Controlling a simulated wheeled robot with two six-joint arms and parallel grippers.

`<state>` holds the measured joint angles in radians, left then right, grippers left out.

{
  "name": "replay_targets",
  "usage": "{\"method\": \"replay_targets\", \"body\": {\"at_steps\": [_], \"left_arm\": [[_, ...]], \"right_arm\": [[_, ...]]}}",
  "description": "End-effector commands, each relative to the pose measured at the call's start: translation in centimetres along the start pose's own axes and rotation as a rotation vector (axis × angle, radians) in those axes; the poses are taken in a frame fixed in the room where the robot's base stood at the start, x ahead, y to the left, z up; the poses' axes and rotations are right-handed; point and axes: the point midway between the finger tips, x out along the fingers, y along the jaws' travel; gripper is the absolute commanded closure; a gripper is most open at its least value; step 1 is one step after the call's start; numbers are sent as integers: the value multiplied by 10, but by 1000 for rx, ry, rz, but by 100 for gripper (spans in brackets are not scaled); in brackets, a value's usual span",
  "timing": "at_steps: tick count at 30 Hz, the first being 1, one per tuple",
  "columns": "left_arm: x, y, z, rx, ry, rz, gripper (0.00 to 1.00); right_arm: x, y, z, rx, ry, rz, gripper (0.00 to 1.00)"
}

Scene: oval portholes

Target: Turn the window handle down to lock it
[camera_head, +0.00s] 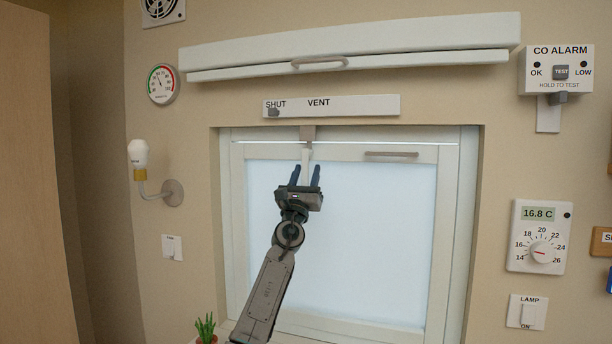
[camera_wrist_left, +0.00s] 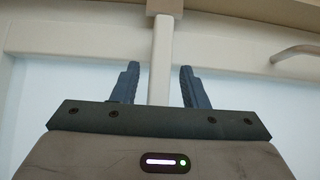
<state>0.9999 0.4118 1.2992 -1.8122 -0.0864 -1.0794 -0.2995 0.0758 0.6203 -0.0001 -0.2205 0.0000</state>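The window handle (camera_head: 306,156) is a pale lever below a brownish mount at the top of the window frame. It points straight down. In the left wrist view the handle (camera_wrist_left: 161,50) runs vertically between my two fingers. My left gripper (camera_head: 305,176) is open, with one dark finger on each side of the lever's lower part and a gap on both sides. The gripper also shows in the left wrist view (camera_wrist_left: 159,72). The lever's lower end is hidden behind the gripper body. I cannot tell how deep the lever sits between the fingers. My right gripper is out of view.
The window (camera_head: 370,220) is closed-looking and recessed in the wall. A bar pull (camera_head: 391,154) sits right of the handle on the sash. Above are a SHUT/VENT slider (camera_head: 345,105) and a white flap (camera_head: 350,45). A plant (camera_head: 206,328) stands at lower left.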

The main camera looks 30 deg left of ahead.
Motion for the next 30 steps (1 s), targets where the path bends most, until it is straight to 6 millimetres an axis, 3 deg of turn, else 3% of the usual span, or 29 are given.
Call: {"method": "replay_targets", "body": {"at_steps": [11, 20, 24, 30], "left_arm": [[-8, 0, 0, 3, 1, -1, 60], [-54, 0, 0, 3, 3, -3, 60], [-80, 0, -1, 2, 1, -3, 60], [-103, 0, -1, 2, 0, -2, 60]], "right_arm": [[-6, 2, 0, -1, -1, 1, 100], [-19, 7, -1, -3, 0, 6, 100], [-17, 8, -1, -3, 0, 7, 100], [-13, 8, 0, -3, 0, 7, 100]]}}
